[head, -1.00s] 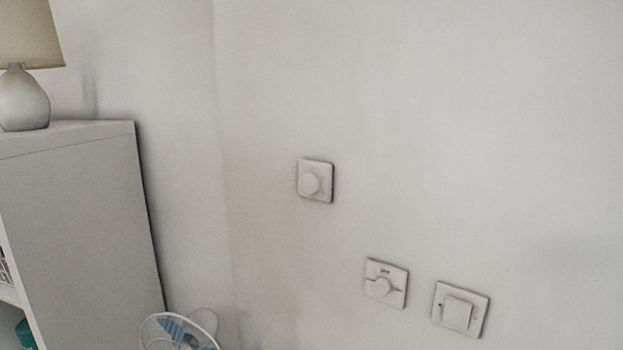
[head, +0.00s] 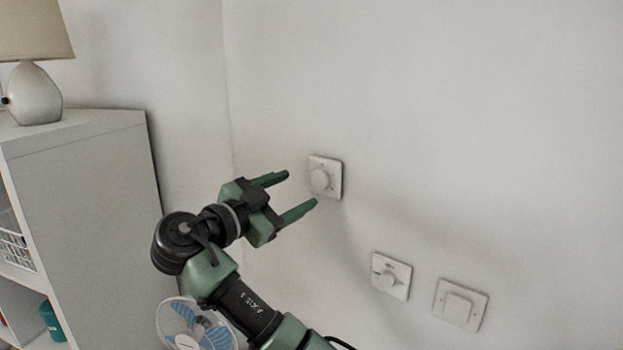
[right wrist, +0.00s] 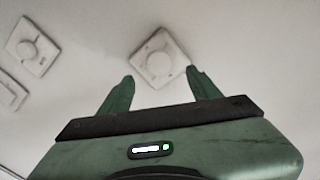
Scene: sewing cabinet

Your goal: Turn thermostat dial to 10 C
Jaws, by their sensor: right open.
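Two white square wall plates carry round knobs, and I cannot read which one is the thermostat. The upper knob plate (head: 325,177) has a plain round dial. The lower knob plate (head: 391,276) has a smaller knob with small marks around it. My right gripper (head: 302,188) is open and empty, its two green fingers pointing at the upper plate, apart from it as far as I can tell. In the right wrist view the upper plate (right wrist: 159,57) shows just beyond and between the fingertips (right wrist: 160,76); the lower plate (right wrist: 32,47) is to the left. My left gripper is out of view.
A rocker switch plate (head: 461,304) is right of the lower knob plate. A white cabinet (head: 80,190) with a lamp (head: 35,92) on top stands at the left. A fan (head: 195,325) is partly hidden behind my right arm. The wall around the plates is otherwise bare.

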